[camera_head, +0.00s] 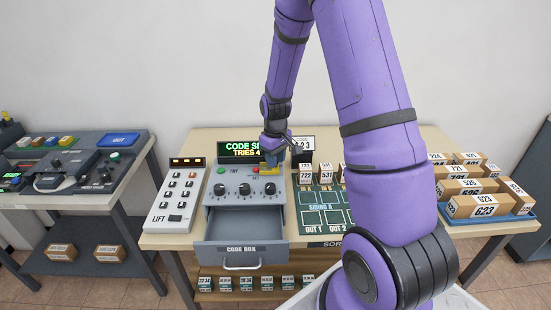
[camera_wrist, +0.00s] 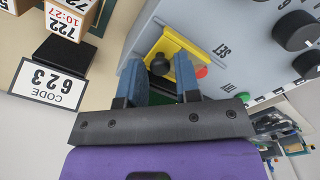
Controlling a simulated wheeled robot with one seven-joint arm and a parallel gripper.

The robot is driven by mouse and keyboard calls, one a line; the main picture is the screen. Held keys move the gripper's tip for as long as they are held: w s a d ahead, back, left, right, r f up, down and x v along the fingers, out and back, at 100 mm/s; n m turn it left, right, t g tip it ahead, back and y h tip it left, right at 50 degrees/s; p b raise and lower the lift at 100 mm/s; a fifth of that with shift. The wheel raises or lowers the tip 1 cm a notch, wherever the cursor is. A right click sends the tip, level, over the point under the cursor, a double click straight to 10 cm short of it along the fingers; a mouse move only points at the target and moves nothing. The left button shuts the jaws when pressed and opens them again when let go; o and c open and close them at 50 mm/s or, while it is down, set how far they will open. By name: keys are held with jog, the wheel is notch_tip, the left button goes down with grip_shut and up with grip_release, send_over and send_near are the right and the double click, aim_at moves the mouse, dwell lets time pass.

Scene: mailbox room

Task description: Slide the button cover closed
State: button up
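The button cover (camera_wrist: 190,45) is a yellow sliding plate with a black round knob (camera_wrist: 160,63), on the grey code box (camera_head: 243,198). A red button (camera_wrist: 201,72) shows uncovered beside it, near the SET label; it also shows in the head view (camera_head: 270,188). My gripper (camera_wrist: 160,70) has two blue fingers, set apart on either side of the knob, with gaps visible; I cannot tell whether either touches it. In the head view, my gripper (camera_head: 271,160) is over the back of the box's top and hides part of the cover.
The box's drawer (camera_head: 241,250) stands open at the front. Black dials (camera_head: 246,188) sit close to the cover. A lit display (camera_head: 238,150) stands behind. Small numbered boxes and a CODE 623 card (camera_wrist: 50,83) are close by on the right. A LIFT keypad (camera_head: 177,200) is left.

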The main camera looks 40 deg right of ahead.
aim_at(263, 167)
grip_shut()
jog(key=shift+w+a, duration=0.6)
jog(key=shift+a, duration=0.25)
jog(key=shift+w+a, duration=0.55)
jog(key=shift+a, duration=0.25)
grip_release()
jog(key=shift+a, duration=0.1)
notch_tip(263, 167, up, 11)
jog(key=shift+f, duration=0.1)
